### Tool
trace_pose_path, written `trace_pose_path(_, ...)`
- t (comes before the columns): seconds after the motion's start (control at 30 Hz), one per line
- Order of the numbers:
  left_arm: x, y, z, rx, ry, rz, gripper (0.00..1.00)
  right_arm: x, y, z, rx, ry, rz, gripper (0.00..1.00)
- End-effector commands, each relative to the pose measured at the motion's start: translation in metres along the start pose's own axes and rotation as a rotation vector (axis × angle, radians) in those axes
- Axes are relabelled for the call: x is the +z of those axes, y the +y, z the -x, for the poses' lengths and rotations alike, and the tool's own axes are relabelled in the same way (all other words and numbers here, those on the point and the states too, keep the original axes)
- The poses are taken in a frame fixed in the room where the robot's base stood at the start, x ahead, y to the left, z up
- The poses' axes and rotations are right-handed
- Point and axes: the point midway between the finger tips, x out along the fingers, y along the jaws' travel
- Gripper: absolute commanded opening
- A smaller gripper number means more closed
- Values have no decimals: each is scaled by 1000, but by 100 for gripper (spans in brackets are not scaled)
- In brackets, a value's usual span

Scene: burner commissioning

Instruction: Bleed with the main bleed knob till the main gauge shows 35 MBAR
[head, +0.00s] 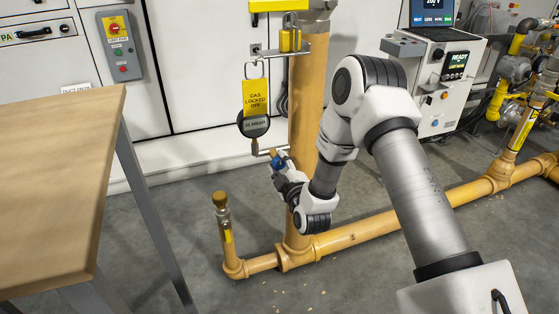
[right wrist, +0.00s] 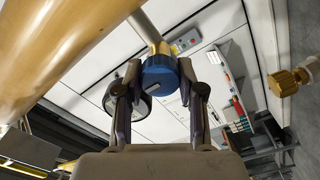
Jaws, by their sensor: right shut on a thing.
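The blue main bleed knob (right wrist: 160,72) sits on a brass stem at the end of a grey side pipe. My right gripper (head: 279,163) is shut on this knob, with one finger on each side of it in the right wrist view (right wrist: 161,84). In the head view the gripper hides most of the knob. The round, dark-rimmed main gauge (head: 254,126) hangs just above and left of the gripper. Its display ends in MBAR, but the digits are too small to read surely. My left gripper is out of view.
A thick yellow pipe (head: 308,95) stands right beside the gripper and joins a floor pipe (head: 350,235). A yellow "gas locked off" tag (head: 257,97) hangs above the gauge. A brass-capped stub (head: 221,205) stands in front. A wooden table (head: 60,180) fills the left.

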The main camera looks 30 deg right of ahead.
Motion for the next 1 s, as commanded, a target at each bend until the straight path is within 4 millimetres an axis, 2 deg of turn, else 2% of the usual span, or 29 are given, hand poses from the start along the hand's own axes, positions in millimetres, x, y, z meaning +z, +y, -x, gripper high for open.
trace_pose_path(0.37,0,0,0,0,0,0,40,0,0,0,-1,0,5,3)
trace_pose_path(0.4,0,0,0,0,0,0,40,0,0,0,-1,0,5,52)
trace_pose_path(0.43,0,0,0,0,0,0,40,0,0,0,-1,0,5,63)
trace_pose_path(0.8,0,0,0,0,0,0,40,0,0,4,-2,-1,3,64)
trace_pose_path(0.87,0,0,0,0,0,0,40,0,-1,10,-2,-1,3,64)
trace_pose_path(1.0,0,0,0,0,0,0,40,1,-1,39,-5,-3,3,64)
